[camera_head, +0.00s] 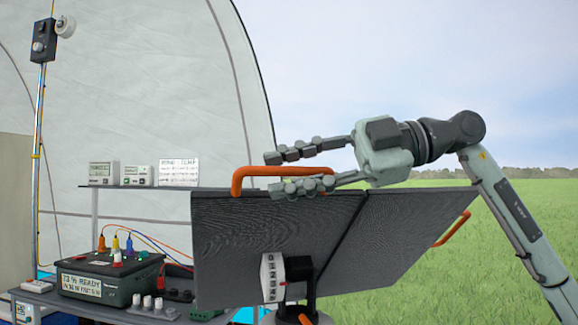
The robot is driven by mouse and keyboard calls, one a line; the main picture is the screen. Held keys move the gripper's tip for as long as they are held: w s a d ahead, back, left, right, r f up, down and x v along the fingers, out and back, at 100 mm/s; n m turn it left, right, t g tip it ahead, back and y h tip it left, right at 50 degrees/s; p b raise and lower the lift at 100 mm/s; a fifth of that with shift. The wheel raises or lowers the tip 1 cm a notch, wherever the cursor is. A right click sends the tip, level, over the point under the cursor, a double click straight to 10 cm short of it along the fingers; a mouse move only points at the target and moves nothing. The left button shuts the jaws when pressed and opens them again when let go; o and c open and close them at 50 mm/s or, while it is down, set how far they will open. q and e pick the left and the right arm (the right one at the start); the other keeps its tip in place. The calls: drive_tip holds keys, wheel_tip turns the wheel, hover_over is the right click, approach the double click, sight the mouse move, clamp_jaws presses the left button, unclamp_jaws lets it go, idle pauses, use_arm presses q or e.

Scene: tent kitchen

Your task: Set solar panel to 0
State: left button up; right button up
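The solar panel (235,235) is a dark, ribbed two-part board, tilted on a black stand. An orange handle (240,176) rises from its top left edge, and a second orange handle (452,230) is on its right edge. A white number scale (272,277) at the panel's lower middle has 0 at the top; a small red mark shows beside its lower numbers, but the exact reading is unclear. My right gripper (275,173) is open at the top handle, one finger above the bar and one at or below it. I cannot tell whether they touch. My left gripper is out of view.
A dark green power box (110,278) with coloured plugs stands on a table at the left. A shelf (140,187) behind it holds small display boxes. A pole (40,160) with a device stands at the far left. Open grass (520,210) lies to the right.

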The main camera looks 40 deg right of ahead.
drive_tip(key=shift+c, duration=0.4)
clamp_jaws()
drive_tip(key=shift+f, duration=0.1)
